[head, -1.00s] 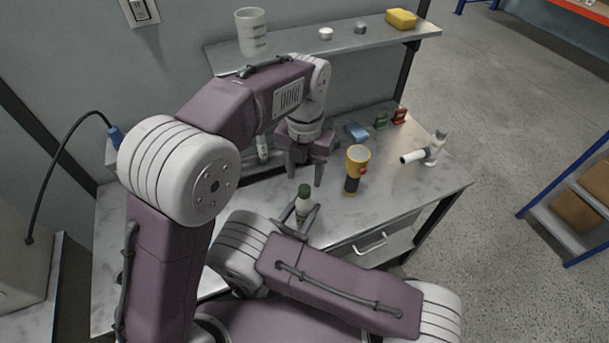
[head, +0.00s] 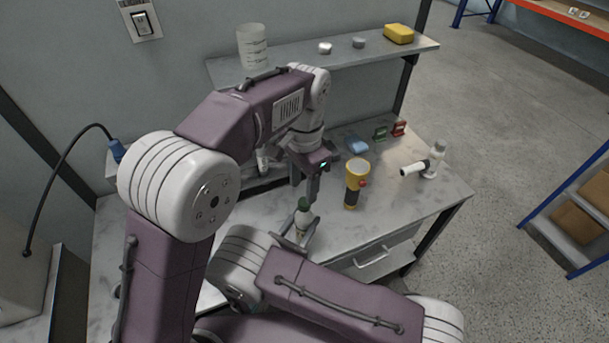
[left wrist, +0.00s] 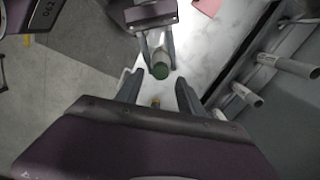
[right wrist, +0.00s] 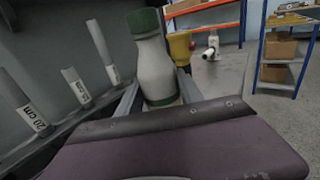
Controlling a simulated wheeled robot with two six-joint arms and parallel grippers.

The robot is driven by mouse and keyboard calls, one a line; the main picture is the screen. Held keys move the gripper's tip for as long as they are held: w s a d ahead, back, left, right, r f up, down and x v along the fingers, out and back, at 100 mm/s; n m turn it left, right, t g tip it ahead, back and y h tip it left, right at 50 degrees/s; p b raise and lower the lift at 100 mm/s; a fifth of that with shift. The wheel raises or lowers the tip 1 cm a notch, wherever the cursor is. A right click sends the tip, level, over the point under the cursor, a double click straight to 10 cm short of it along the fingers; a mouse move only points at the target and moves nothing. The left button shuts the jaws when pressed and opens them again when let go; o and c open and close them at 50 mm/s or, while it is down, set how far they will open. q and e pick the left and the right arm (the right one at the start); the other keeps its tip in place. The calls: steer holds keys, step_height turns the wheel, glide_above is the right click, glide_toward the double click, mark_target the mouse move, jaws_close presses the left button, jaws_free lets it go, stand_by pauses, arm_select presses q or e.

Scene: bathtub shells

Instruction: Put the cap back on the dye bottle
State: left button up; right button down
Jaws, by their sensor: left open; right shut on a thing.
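The dye bottle (head: 301,223) is white and stands nearly upright in my right gripper (head: 300,241), which is shut on its body near the front of the bench. A green cap (head: 305,203) sits at its top; the bottle (right wrist: 156,75) and cap (right wrist: 143,22) fill the middle of the right wrist view. I cannot tell whether the cap is fully seated. My left gripper (head: 304,186) is open and empty, just above and close to the cap. In the left wrist view the cap (left wrist: 160,70) shows beyond the open fingers (left wrist: 158,90).
A yellow flashlight (head: 356,173) stands right of the bottle. Behind it lie a blue item (head: 358,147) and green (head: 380,134) and red (head: 398,129) pieces. A white object (head: 416,168) lies at the right. Labelled rods (right wrist: 82,88) line the wall side. A shelf (head: 290,62) hangs above.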

arm_select(q)
steer(key=n, duration=0.7)
steer(key=shift+r, duration=0.25)
steer(key=n, duration=0.3)
steer(key=shift+r, duration=0.15)
steer(key=n, duration=0.3)
steer(key=shift+r, duration=0.15)
steer(key=n, duration=0.5)
steer(key=shift+r, duration=0.2)
steer(key=shift+r+n, duration=0.15)
steer(key=shift+n, duration=0.45)
steer(key=shift+w+d+r+n, duration=0.1)
steer(key=shift+w+r+n, duration=0.05)
steer(key=shift+n, duration=0.15)
steer(key=shift+r, duration=0.1)
